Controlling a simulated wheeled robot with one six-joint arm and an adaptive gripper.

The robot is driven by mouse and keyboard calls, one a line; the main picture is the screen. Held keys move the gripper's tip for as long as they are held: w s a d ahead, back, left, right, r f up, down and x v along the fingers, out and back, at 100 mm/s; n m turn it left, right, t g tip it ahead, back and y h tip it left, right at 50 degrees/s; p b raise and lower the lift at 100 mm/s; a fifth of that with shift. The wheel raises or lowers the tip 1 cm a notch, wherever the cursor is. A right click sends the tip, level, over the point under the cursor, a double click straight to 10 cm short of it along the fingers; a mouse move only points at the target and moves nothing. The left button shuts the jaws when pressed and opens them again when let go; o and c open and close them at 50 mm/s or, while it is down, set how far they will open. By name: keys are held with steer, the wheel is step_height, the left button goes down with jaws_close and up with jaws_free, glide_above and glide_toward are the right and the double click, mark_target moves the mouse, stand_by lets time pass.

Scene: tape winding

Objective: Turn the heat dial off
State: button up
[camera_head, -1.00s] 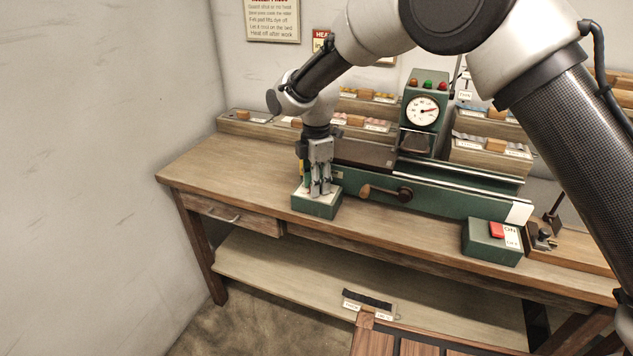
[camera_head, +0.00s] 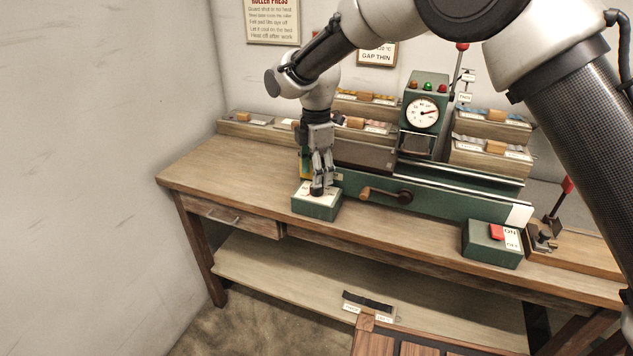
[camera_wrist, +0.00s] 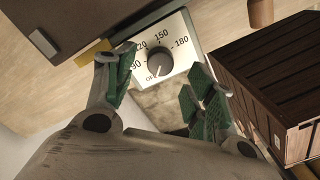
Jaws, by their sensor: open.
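The heat dial is a round dark knob (camera_head: 317,192) on top of a small green box with a pale face (camera_head: 316,207), at the left front of the bench machine. In the wrist view the dial (camera_wrist: 159,62) sits on a white face marked OFF, 90, 120, 150 and 180. A pale mark on the knob's lower side appears to face OFF, though it is small. My gripper (camera_head: 322,176) points down just above the dial. In the wrist view my gripper (camera_wrist: 158,76) is open, with its green-padded fingers apart on either side of the dial and nothing between them.
The green press (camera_head: 440,190) with its round gauge (camera_head: 422,113) and wooden-handled crank (camera_head: 380,193) stands right of the dial box. The bench top (camera_head: 215,167) left of the dial is clear.

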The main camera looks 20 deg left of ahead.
step_height(320, 180, up, 8)
stand_by(0.5)
